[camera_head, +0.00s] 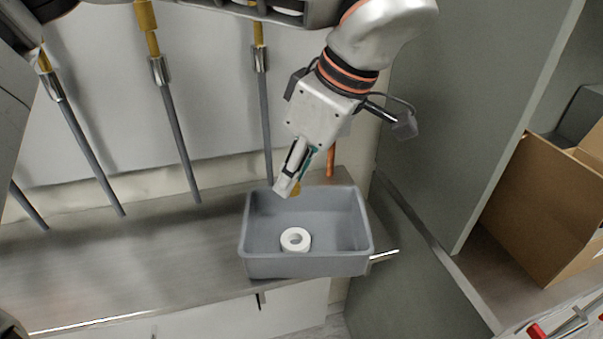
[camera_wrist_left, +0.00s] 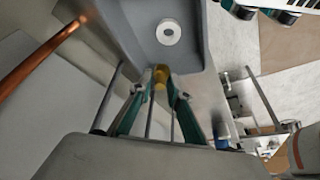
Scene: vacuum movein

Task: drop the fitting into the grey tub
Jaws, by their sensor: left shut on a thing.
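The fitting (camera_head: 295,189) is a small brass-yellow piece. My left gripper (camera_head: 287,186) is shut on it and points down, above the back part of the grey tub (camera_head: 306,265). In the left wrist view the fitting (camera_wrist_left: 160,77) sits between the green-sided fingertips (camera_wrist_left: 160,82), in front of the edge of the tub (camera_wrist_left: 194,45). Part of the fitting is hidden by the fingers in the head view. The tub is open at the top and stands on a shelf. My right gripper is not in view.
A white ring (camera_head: 295,240) lies in the tub. The metal shelf (camera_head: 150,255) is clear to the left. Grey rods (camera_head: 178,135) with brass ends hang behind it. An orange rod (camera_head: 331,160) is behind the tub. A grey panel (camera_head: 465,110) and cardboard box (camera_head: 535,205) are to the right.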

